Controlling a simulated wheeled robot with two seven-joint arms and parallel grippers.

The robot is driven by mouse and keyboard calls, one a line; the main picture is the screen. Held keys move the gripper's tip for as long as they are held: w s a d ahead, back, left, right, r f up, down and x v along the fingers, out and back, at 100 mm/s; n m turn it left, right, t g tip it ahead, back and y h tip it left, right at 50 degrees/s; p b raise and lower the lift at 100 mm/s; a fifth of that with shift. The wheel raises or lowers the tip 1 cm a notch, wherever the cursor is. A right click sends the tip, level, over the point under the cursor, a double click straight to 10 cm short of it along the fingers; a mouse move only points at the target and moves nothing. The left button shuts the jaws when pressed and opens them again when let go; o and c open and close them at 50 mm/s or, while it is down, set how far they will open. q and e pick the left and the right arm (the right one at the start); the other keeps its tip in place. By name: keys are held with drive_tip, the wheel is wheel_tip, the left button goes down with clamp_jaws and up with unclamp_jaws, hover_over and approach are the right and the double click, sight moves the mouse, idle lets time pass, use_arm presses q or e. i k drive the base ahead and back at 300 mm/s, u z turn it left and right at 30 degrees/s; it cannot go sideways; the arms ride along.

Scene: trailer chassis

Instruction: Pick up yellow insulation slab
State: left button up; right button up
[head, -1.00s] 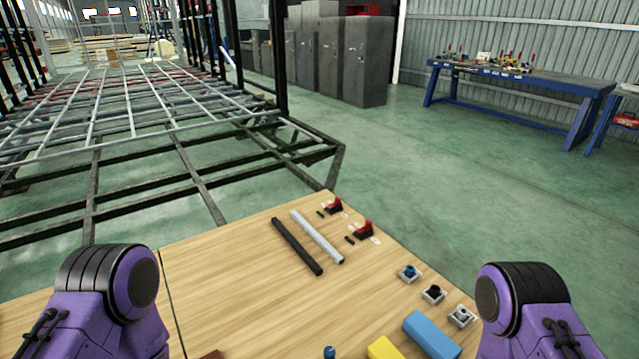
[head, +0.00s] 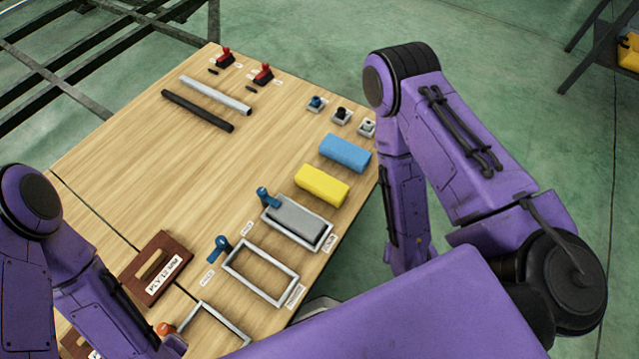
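The yellow insulation slab (head: 321,185) lies on the wooden table (head: 150,150) near its right edge, in the head view. A blue slab (head: 345,153) lies just beyond it. A grey slab sits in a metal frame (head: 330,243) on the near side of it. Nothing covers the yellow slab. My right arm stands to the right of the table and slab, and my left arm is at the lower left. Neither gripper can be seen.
Two empty metal frames (head: 262,285) and a brown ply holder (head: 156,267) lie nearer. A black bar (head: 197,110), a light bar (head: 215,95), red-handled clamps (head: 263,74) and small boxed parts (head: 340,115) lie farther back. The table's left middle is clear.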

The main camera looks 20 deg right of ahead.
sight(330, 190)
drive_tip(key=z, duration=2.25)
drive_tip(key=i, duration=2.15)
drive_tip(key=u, duration=3.45)
